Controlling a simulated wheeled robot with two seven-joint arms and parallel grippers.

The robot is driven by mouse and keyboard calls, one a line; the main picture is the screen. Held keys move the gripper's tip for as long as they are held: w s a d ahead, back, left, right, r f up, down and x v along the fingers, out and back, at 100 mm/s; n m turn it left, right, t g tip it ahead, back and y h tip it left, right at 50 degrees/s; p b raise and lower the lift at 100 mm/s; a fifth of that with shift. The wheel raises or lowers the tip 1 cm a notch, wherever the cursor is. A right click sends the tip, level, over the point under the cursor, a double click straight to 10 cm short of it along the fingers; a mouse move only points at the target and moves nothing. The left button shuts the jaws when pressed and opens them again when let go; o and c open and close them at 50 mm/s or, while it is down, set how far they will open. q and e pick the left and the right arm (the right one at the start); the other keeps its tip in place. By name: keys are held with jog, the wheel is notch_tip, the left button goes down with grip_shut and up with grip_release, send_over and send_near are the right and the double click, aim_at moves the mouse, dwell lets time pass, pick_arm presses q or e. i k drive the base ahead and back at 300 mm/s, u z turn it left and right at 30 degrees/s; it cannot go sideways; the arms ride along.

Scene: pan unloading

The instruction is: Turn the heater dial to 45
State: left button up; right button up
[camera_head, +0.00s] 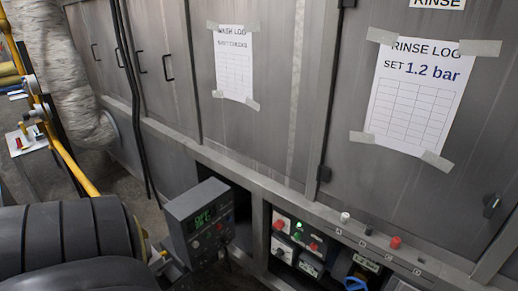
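No dial is readable as the heater dial from here. A grey control box (200,223) stands out from the machine at the lower middle, tilted in the picture. Neither of my grippers is in view.
Grey metal cabinet doors (290,90) fill the back, with a taped wash log (234,65) and a rinse log (418,95) reading "SET 1.2 bar". A yellow rail (72,160) and a wrapped pipe (62,70) are at left. Large dark ribbed shapes (70,240) block the lower left.

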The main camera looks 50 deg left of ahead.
aim_at(280, 253)
jog(key=k, duration=0.3)
jog(key=u, duration=0.95)
